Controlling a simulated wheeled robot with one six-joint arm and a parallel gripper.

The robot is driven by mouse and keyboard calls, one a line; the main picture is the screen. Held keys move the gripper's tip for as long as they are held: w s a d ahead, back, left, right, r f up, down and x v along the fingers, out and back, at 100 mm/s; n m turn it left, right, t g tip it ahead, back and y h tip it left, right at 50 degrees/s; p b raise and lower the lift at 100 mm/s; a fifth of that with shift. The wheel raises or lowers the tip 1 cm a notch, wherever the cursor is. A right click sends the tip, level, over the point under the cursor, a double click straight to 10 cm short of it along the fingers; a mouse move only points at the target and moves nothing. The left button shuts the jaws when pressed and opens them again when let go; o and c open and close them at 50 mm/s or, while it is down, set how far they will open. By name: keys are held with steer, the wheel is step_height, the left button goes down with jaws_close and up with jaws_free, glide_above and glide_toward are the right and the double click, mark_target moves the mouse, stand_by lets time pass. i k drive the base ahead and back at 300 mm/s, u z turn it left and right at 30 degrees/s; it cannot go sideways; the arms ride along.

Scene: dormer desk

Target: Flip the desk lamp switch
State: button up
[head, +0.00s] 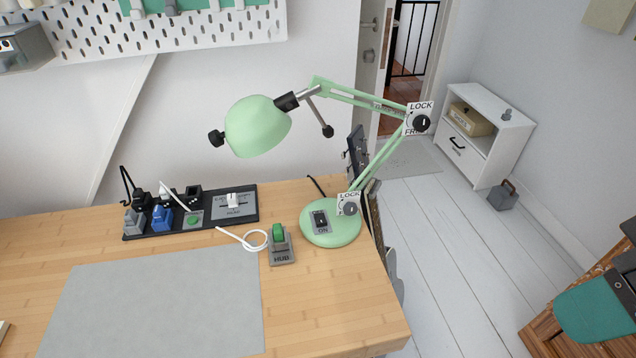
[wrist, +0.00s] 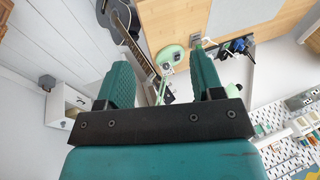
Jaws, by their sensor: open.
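The green desk lamp (head: 258,127) stands at the right end of the wooden desk, with its jointed arm reaching up and back to the left over a round base (head: 331,234). Its dark switch (head: 320,219) sits on a grey plate marked ON on the base. The lamp base also shows small in the wrist view (wrist: 170,54). My gripper (wrist: 162,78) shows in the wrist view with its two teal fingers wide apart and nothing between them.
A grey hub (head: 281,247) with a green top stands just left of the lamp base, beside a white cable. A black tray (head: 160,226) of plugs lies further left. A grey mat (head: 160,302) covers the front of the desk. A guitar (wrist: 125,22) stands by the desk's end.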

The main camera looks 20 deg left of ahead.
mark_target(320, 219)
steer(key=u, duration=0.55)
steer(key=k, duration=0.65)
steer(key=u, duration=0.75)
steer(key=i, duration=1.05)
steer(key=z, duration=0.55)
